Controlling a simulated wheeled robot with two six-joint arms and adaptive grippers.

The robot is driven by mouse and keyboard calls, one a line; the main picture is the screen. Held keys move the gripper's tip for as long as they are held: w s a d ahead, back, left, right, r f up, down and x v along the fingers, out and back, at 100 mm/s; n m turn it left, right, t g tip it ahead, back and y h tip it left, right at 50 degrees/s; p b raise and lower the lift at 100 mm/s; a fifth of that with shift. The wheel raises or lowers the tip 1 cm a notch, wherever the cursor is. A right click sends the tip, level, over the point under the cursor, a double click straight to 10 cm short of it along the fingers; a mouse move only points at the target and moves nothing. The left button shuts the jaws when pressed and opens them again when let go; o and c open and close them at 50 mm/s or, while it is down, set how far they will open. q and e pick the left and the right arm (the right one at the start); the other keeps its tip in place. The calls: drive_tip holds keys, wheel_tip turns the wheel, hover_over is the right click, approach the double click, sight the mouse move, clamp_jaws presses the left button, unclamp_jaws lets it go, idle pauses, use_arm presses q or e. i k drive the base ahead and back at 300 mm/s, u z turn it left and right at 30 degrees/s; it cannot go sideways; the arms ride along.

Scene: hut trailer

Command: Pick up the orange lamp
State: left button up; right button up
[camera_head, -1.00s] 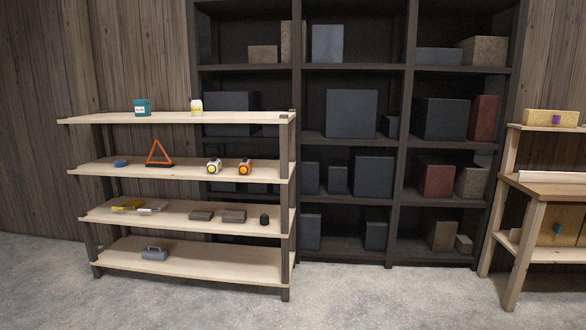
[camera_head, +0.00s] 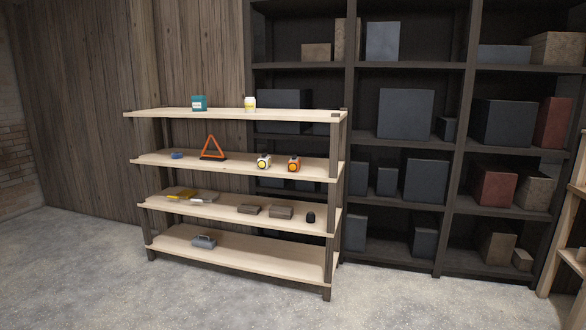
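The orange lamp (camera_head: 294,163) stands on the second shelf from the top of a light wooden shelf rack (camera_head: 240,169), near its right end. It has an orange body with a dark part and a yellowish round front. A similar white lamp (camera_head: 264,161) stands just to its left, apart from it. Neither of my grippers shows in the head view.
An orange warning triangle (camera_head: 212,148) and a blue roll (camera_head: 177,155) share the lamp's shelf. A dark rack (camera_head: 350,100) with boxes stands behind and right. A wooden workbench (camera_head: 570,245) is at the right edge. The concrete floor (camera_head: 130,290) in front is clear.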

sight(294, 166)
drive_tip(key=z, duration=0.15)
drive_tip(key=i, duration=1.25)
drive_tip(key=z, duration=0.3)
drive_tip(key=i, duration=2.2)
drive_tip(key=z, duration=0.15)
